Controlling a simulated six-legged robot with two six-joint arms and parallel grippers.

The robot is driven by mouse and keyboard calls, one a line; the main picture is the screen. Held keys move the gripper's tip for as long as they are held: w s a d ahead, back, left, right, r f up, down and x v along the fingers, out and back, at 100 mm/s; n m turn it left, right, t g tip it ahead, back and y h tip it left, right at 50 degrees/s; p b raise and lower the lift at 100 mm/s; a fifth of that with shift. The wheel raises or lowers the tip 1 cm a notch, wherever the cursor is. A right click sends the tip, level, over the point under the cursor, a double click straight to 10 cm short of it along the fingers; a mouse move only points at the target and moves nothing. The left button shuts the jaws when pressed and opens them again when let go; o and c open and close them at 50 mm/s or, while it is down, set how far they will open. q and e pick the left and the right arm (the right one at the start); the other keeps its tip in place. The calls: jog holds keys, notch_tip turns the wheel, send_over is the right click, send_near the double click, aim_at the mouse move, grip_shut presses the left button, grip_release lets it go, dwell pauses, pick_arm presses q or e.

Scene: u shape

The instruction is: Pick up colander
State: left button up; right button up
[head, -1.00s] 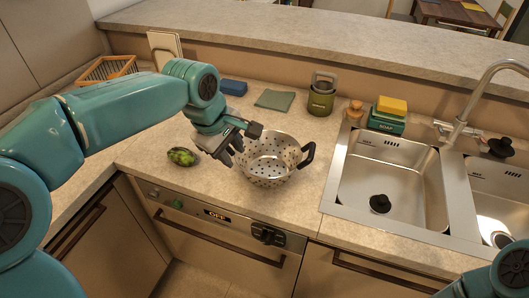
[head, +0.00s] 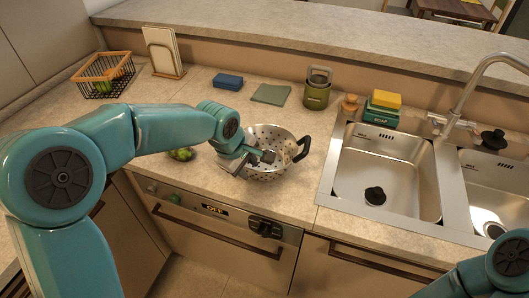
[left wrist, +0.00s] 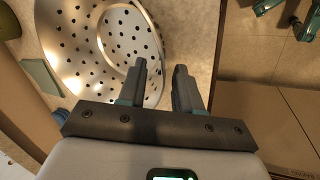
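The metal colander (head: 282,136), full of round holes and with dark handles, stands upright on the counter left of the sink. My left gripper (head: 262,163) is at its near left side and hides part of the wall. In the left wrist view the colander (left wrist: 75,45) fills the upper left. The two fingers of my left gripper (left wrist: 162,85) are apart there, one over the colander's inside and one outside, with the rim appearing between them. I cannot tell whether they touch it. My right gripper is out of view.
A green vegetable (head: 181,154) lies left of the colander. Behind are a blue sponge (head: 228,82), a folded green cloth (head: 271,94) and a green canister (head: 317,90). The sink (head: 385,175) is on the right; a wire basket (head: 103,75) is far left.

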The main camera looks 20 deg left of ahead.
aim_at(255, 178)
pick_arm(q)
jog(key=shift+x, duration=1.2)
jog(key=shift+w+d+f, duration=0.1)
jog(key=shift+w+f, duration=0.05)
jog(key=shift+f, duration=0.35)
jog(key=shift+r, duration=0.1)
grip_shut()
